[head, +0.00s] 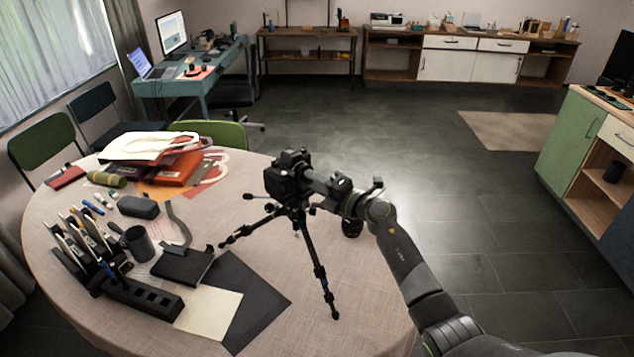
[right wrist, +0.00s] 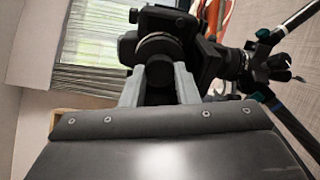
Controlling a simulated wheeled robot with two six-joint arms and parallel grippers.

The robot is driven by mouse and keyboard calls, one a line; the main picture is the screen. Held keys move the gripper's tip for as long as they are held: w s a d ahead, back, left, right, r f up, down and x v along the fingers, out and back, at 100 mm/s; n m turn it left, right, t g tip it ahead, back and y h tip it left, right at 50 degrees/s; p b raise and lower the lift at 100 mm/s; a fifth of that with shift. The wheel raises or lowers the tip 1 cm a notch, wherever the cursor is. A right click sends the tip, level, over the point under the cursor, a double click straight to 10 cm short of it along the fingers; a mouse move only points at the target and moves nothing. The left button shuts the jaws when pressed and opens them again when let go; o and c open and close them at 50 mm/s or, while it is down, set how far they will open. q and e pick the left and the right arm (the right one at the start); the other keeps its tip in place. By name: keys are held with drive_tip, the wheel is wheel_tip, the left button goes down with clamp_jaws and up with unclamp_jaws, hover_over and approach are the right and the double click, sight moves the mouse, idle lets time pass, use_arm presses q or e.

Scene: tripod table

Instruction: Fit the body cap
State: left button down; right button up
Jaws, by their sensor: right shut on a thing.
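A black camera (head: 284,182) sits on a black tripod (head: 302,232) that stands on the round table (head: 345,310). My right gripper (head: 316,182) reaches in from the right and is up against the camera's right side. In the right wrist view, its two grey fingers (right wrist: 158,88) are shut on a dark round piece, seemingly the body cap (right wrist: 160,50). The camera body (right wrist: 165,20) is right behind this piece; I cannot tell whether the cap is seated or only close to the mount. A black lens (head: 352,228) stands on the table, partly behind my right arm. My left gripper is not in view.
The tripod's legs spread wide. The table's front right is clear.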

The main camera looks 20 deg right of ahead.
drive_tip(key=shift+w+a+r, duration=0.1)
drive_tip(key=shift+w+a, duration=0.25)
drive_tip(key=shift+w, duration=0.1)
idle(2.0)
drive_tip(key=m+p, duration=0.2)
drive_tip(key=shift+m, duration=0.3)
idle(0.4)
